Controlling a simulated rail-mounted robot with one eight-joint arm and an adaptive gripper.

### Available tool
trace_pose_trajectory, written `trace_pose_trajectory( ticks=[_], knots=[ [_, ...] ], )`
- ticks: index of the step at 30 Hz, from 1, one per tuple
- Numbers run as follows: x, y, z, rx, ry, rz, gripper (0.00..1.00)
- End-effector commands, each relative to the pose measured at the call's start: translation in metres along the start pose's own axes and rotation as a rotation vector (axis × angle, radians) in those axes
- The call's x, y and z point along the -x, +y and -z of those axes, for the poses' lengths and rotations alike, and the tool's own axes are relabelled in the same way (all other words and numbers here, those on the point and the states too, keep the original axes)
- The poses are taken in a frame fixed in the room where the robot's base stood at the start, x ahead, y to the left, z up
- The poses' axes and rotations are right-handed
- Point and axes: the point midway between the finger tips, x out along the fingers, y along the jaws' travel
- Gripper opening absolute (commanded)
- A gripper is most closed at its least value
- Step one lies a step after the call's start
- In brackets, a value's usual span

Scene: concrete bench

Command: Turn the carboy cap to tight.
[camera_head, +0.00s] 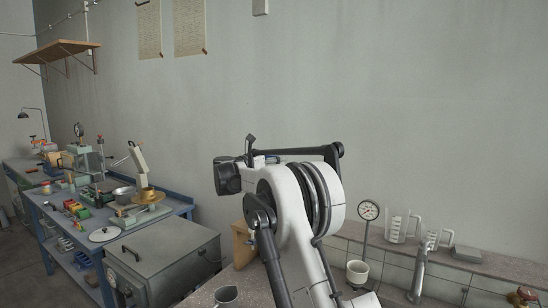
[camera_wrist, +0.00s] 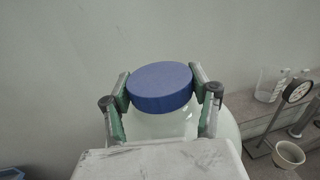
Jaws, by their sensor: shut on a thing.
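The blue round carboy cap (camera_wrist: 160,87) is in the middle of the wrist view, on top of the pale, translucent carboy (camera_wrist: 228,128). My gripper (camera_wrist: 161,86) has one finger on each side of the cap, and both finger pads press against its rim. The cap's turn position cannot be read. Part of the carboy is hidden behind my gripper's body. In the head view my arm hides the gripper, the cap and the carboy.
To the right, a dial gauge (camera_head: 368,210), a white cup (camera_head: 357,271) and clear jugs (camera_head: 398,229) stand by a tiled ledge. A grey metal box (camera_head: 165,262) and a cluttered blue workbench (camera_head: 178,206) are at left.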

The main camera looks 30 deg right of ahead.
Motion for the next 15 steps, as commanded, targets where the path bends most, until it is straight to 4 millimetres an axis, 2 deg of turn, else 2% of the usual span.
trace_pose_trajectory(
  ticks=[15],
  knots=[
    [-0.0008, 0.0011, -0.0016, 0.0, -0.001, 0.251, 0.3]
  ],
)
